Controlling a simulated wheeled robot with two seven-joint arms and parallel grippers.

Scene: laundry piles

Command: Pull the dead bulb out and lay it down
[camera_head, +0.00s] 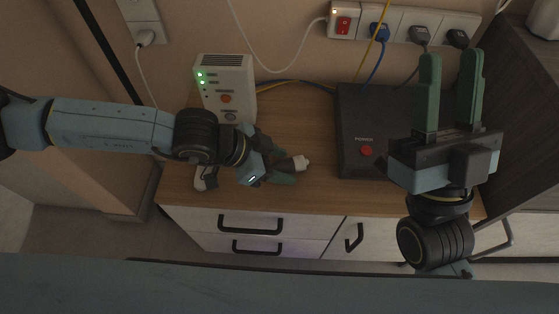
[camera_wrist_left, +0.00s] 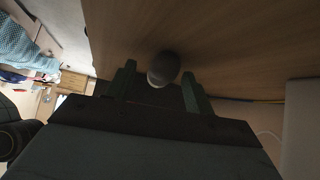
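A small rounded object with a pale tip, likely the bulb (camera_head: 300,162), is at my left gripper (camera_head: 280,164), over the wooden cabinet top. In the left wrist view the bulb (camera_wrist_left: 163,68) looks dark and round, just beyond and between the two green fingers. The left gripper (camera_wrist_left: 160,85) is open, with a gap visible between its left finger and the bulb. Whether the bulb lies loose or sits in a socket cannot be told. My right gripper (camera_head: 452,58) is open and empty, fingers toward the back wall.
A white box with green lights (camera_head: 228,88) and a dark box with a red button (camera_head: 357,135) stand on the cabinet top (camera_head: 300,200). A white and dark item (camera_head: 206,180) is partly hidden by my left arm. Cables run to a power strip (camera_head: 398,22) behind.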

